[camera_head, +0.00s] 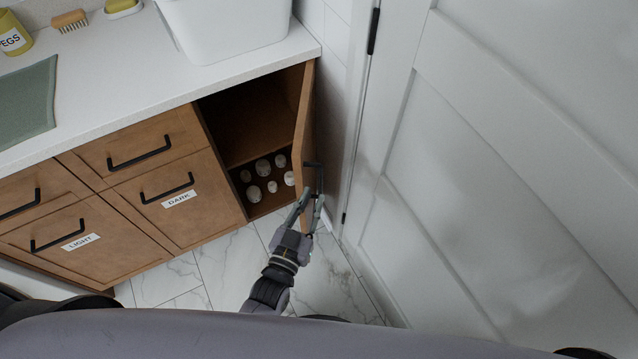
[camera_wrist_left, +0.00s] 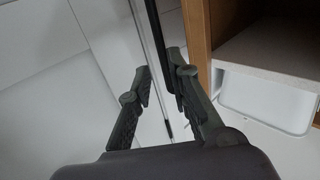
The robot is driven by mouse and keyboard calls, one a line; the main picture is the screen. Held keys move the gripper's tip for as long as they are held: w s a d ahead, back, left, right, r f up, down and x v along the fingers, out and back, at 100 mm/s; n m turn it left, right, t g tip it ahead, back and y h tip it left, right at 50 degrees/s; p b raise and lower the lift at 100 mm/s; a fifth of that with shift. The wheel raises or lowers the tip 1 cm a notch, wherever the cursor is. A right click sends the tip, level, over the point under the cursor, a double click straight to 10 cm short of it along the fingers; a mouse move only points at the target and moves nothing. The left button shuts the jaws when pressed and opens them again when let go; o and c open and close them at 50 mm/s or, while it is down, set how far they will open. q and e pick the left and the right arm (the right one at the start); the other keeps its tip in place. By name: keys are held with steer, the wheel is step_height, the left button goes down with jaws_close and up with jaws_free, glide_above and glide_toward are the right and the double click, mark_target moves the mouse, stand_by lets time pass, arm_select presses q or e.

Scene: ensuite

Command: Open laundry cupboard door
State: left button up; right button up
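The laundry cupboard door (camera_head: 305,120) is the wooden door at the right end of the counter. It stands swung well out, seen nearly edge-on, and the compartment (camera_head: 245,115) behind it is exposed. Its black handle (camera_head: 319,178) is on the door's right-hand face. My left gripper (camera_head: 311,200) is at the handle's lower part. In the left wrist view the fingers (camera_wrist_left: 160,75) are apart, and the dark handle bar (camera_wrist_left: 155,35) runs down close to the right finger. I cannot tell if they touch. My right gripper is not in view.
A white panelled door (camera_head: 480,170) and wall stand close on the right. Drawers labelled DARK (camera_head: 180,200) and LIGHT (camera_head: 82,242) are left of the cupboard. A white basin (camera_head: 228,25) sits on the counter. Marble-look floor (camera_head: 220,268) is clear below.

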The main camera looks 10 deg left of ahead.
arm_select(q)
steer(key=v, duration=0.5)
steer(key=shift+c, duration=0.3)
